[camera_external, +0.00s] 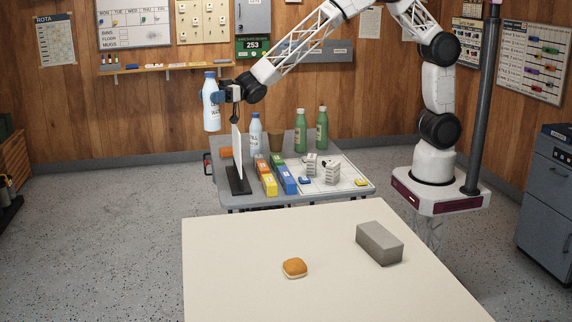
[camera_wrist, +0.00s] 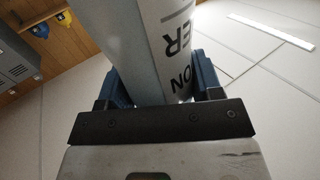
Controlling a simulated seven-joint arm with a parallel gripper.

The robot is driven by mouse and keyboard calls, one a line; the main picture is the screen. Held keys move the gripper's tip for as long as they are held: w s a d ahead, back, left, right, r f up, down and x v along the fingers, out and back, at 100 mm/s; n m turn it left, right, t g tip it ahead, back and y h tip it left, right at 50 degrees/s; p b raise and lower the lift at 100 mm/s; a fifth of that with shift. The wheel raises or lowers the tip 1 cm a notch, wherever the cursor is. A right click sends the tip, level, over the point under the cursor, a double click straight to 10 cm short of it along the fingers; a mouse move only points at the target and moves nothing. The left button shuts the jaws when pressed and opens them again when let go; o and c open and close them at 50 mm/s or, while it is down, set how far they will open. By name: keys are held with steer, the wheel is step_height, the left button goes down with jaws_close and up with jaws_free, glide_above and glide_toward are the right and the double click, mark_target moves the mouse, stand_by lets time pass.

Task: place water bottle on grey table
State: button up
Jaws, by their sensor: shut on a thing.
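A white water bottle with a blue cap (camera_external: 211,112) is held roughly upright in the air, left of and above the grey table (camera_external: 330,195). My gripper (camera_external: 220,97) is shut on its side. In the wrist view the bottle (camera_wrist: 150,40) stands between the blue finger pads (camera_wrist: 163,85), with part of its lettering showing. The grey table stands at the back, in front of the wooden wall. A second similar bottle (camera_external: 255,135) stands on it.
On the grey table are a thin upright white panel on a black stand (camera_external: 237,160), green bottles (camera_external: 300,132), a brown pot (camera_external: 276,140), coloured boxes (camera_external: 287,180) and a white board (camera_external: 340,178). A cream table (camera_external: 230,260) in front bears a bun (camera_external: 294,268) and a grey block (camera_external: 379,243).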

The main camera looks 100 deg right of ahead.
steer(key=d+f, duration=0.2)
steer(key=d, duration=2.1)
steer(key=s+d+f, duration=0.4)
steer(key=s+d, duration=0.1)
steer(key=d, duration=0.3)
steer(key=s+d+f, duration=0.4)
steer(key=d+f, duration=0.1)
steer(key=d, duration=0.4)
steer(key=s+d+f, duration=0.4)
steer(key=s+d, duration=0.1)
steer(key=d, duration=0.3)
steer(key=shift+s+d+f+h, duration=0.15)
steer(key=shift+s+d+h, duration=0.05)
steer(key=shift+s+h, duration=0.15)
step_height(320, 180, down, 6)
steer(key=shift+f, duration=0.2)
steer(key=shift+f, duration=1.8)
